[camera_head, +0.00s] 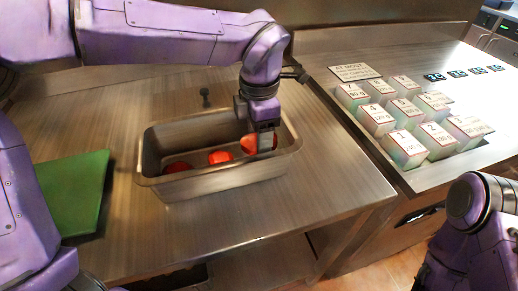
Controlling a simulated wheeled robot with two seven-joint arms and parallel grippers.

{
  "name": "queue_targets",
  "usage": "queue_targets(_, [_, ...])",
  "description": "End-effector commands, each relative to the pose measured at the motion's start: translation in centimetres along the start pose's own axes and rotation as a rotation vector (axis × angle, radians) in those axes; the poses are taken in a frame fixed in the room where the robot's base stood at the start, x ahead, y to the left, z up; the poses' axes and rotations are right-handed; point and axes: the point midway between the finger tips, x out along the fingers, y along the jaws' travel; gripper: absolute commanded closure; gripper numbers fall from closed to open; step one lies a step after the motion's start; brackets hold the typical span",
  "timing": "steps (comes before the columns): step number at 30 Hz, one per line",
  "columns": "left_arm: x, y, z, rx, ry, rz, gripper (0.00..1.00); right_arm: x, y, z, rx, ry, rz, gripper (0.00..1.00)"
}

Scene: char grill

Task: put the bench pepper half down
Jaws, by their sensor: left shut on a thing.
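My left gripper (265,142) reaches down into the right end of a metal pan (222,184) on the steel bench. It is shut on a red pepper half (249,143), which is inside the pan's outline near the right wall. I cannot tell whether this half touches the pan floor. Another red pepper half (220,157) lies near the middle of the pan, and a darker red one (177,167) lies at the left end. My right arm shows at the lower right, but its gripper is out of view.
A green board (72,190) lies left of the pan. A small dark knob (205,97) stands behind it. Numbered blocks (407,147) with weight labels, a sign (354,72) and small dark displays (434,76) are on the right counter. Bare bench lies in front of the pan.

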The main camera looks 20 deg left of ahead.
Motion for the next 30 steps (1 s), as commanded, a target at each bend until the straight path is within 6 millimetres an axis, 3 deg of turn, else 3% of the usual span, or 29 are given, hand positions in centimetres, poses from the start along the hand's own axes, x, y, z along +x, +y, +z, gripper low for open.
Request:
queue_targets(7, [4.5,0.3,0.2,0.000,0.006,-0.006,0.71,0.4,-0.1,0.1,0.001,0.002,-0.001,0.57])
queue_targets(17, [5.0,0.3,0.2,-0.001,0.004,-0.006,0.71,0.4,-0.1,0.1,0.001,0.002,-0.001,0.57])
queue_targets(18, [5.1,0.3,0.2,-0.001,0.004,-0.006,0.38,0.4,-0.1,0.1,0.001,0.002,-0.001,0.57])
queue_targets(20, [5.0,0.3,0.2,-0.001,0.004,-0.006,0.18,0.4,-0.1,0.1,0.001,0.002,-0.001,0.57])
queue_targets(30, [4.6,0.3,0.2,-0.001,0.003,-0.005,0.16,0.3,-0.1,0.0,0.000,0.002,-0.001,0.57])
